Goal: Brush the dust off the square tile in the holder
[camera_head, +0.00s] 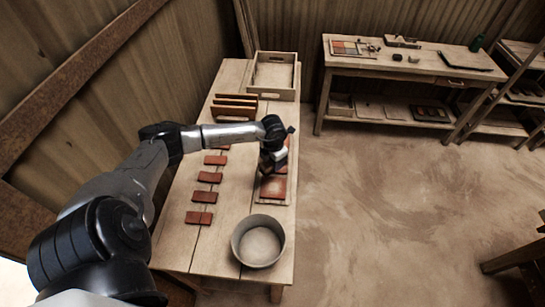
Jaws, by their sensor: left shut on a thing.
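The square tile (273,188) is reddish and lies flat in a pale wooden holder (271,202) on the right side of the long table. My left gripper (276,161) reaches in from the left and points down over the far part of the holder. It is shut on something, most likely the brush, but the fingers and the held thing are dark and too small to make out. I cannot tell whether the held thing touches the tile. The far part of the holder is hidden by the gripper. My right gripper is not in view.
A round grey bowl (259,241) stands at the near end of the table. Several small red tiles (204,197) lie in a column on the left. Upright boards (235,107) and a wooden tray (272,91) are at the far end. A workbench (408,63) stands beyond the open floor.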

